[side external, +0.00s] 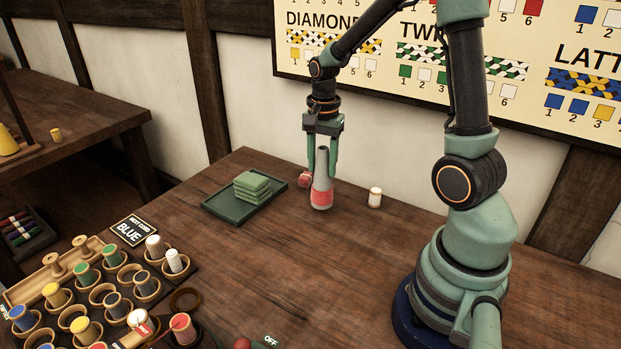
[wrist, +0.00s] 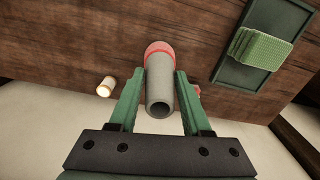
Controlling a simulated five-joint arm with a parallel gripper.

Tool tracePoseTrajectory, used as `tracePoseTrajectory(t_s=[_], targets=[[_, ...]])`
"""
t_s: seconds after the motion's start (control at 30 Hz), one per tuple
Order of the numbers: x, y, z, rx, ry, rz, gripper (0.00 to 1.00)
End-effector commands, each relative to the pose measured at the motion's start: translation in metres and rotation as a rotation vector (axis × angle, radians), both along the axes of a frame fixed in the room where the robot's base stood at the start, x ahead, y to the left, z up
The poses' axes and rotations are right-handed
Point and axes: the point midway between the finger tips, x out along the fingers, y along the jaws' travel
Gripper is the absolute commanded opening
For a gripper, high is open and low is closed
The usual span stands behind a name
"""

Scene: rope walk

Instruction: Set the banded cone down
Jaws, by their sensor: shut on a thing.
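The banded cone (side external: 322,188) is grey with a red band near its base. It stands upright or nearly so under my gripper; whether its base touches the table I cannot tell for sure. My gripper (side external: 322,165) points down, with its green fingers on either side of the cone, shut on it. In the wrist view the cone (wrist: 160,88) lies between the two fingers (wrist: 160,100), its open grey top toward the camera and its red band at the far end.
A dark green tray (side external: 222,208) with stacked green cloths (side external: 252,186) lies left of the cone. A small white spool (side external: 375,197) stands to the right, and a small red object (side external: 304,180) sits behind the cone. A rack of spools (side external: 100,296) fills the front left.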

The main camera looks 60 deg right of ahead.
Motion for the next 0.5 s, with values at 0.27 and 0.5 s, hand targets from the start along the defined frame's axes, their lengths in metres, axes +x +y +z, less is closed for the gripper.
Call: tracePoseTrajectory(t_s=[0.27, 0.5], targets=[[0.000, 0.000, -0.027, 0.001, 0.001, 0.000, 0.00], [0.000, 0.000, -0.027, 0.000, 0.000, 0.000, 0.00]])
